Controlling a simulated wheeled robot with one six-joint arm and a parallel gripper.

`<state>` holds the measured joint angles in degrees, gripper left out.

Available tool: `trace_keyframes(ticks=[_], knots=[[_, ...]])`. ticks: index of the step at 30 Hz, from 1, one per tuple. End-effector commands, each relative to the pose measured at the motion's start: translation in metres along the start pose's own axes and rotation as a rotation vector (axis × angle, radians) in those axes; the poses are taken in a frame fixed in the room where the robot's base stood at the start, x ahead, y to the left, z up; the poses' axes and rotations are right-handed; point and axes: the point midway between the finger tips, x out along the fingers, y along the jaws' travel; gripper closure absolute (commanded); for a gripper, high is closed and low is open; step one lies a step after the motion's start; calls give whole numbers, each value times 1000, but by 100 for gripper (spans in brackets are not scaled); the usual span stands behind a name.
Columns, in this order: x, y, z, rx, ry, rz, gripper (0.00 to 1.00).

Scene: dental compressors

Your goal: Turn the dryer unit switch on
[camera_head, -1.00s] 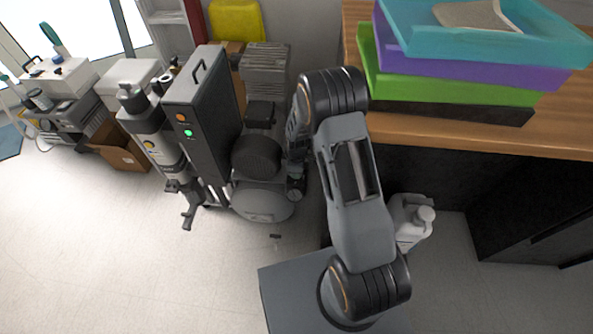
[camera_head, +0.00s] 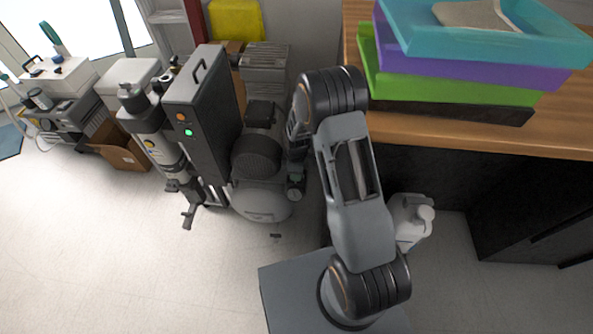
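A tall dark grey box unit (camera_head: 212,120) with a top handle stands left of centre; I take it for the dryer unit. Its narrow front has an orange round button or light (camera_head: 180,117) and a glowing green one (camera_head: 188,132) below it. I cannot tell which part is the switch or how it is set. My arm bends over at its elbow, and its dark wrist end (camera_head: 298,125) hangs right of the box, beside the compressor. My gripper's fingers cannot be made out there, and a gap separates the wrist end from the box.
A compressor (camera_head: 262,205) with a round tank and small gauge stands right of the box. A grey filter column (camera_head: 150,125) stands at its left. A wooden desk (camera_head: 450,132) with stacked trays (camera_head: 455,82) is at right. A white jug (camera_head: 408,220) sits below. Floor at front left is clear.

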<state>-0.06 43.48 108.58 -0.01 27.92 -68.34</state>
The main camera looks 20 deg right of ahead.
Motion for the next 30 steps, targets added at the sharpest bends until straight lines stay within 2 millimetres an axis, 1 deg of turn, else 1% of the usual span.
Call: trace_keyframes(ticks=[5,8,11,15,21,27,30], knots=[[-2,0,0,1,0,0,60],[-11,0,0,1,1,2,60],[-28,0,0,1,1,2,60],[-58,1,0,1,2,4,60],[-97,1,0,0,1,3,60],[-124,0,0,0,1,1,60],[-132,0,0,0,0,1,60]])
